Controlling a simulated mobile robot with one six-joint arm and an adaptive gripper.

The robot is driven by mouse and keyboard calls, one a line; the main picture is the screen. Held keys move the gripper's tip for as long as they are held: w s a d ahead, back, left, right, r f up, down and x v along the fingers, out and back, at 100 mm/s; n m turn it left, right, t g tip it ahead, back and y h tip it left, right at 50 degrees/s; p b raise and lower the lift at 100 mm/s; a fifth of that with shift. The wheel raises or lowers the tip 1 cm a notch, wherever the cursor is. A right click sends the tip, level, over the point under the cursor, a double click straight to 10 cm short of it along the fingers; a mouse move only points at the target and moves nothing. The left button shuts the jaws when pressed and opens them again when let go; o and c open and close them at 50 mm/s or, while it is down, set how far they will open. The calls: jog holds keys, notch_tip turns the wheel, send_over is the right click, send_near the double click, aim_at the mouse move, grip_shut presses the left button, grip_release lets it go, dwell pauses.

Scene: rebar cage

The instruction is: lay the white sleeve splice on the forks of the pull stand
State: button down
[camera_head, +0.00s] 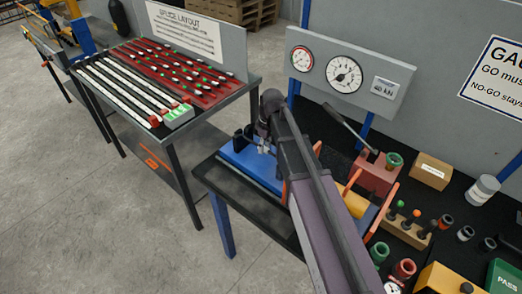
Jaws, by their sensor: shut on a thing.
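My gripper (264,148) is seen from behind and above, over the blue bed (240,157) at the left end of the pull stand. The arm hides most of it. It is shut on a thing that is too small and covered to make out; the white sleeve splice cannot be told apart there. The pull stand has a blue bed, orange upright plates (380,212) and a yellow cylinder (354,201). My arm runs across its middle and hides part of it, so I cannot clearly make out the forks.
A splice layout table (252,86) with white and red bars stands left. A gauge panel (391,72) rises behind the stand. A red pump (376,174) with a long handle, cardboard box (430,171), white can (483,189) and plug-gauge block (404,231) crowd the right.

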jog(key=shift+f, duration=0.25)
jog(key=shift+c, duration=2.4)
grip_release()
jog(key=shift+r, duration=0.1)
jog(key=shift+r, duration=0.15)
notch_tip(320, 180, up, 12)
jog(key=w+d+p, duration=0.1)
jog(key=w+p, duration=0.1)
jog(key=p, duration=1)
jog(key=shift+d, duration=0.25)
jog(key=shift+s, duration=0.1)
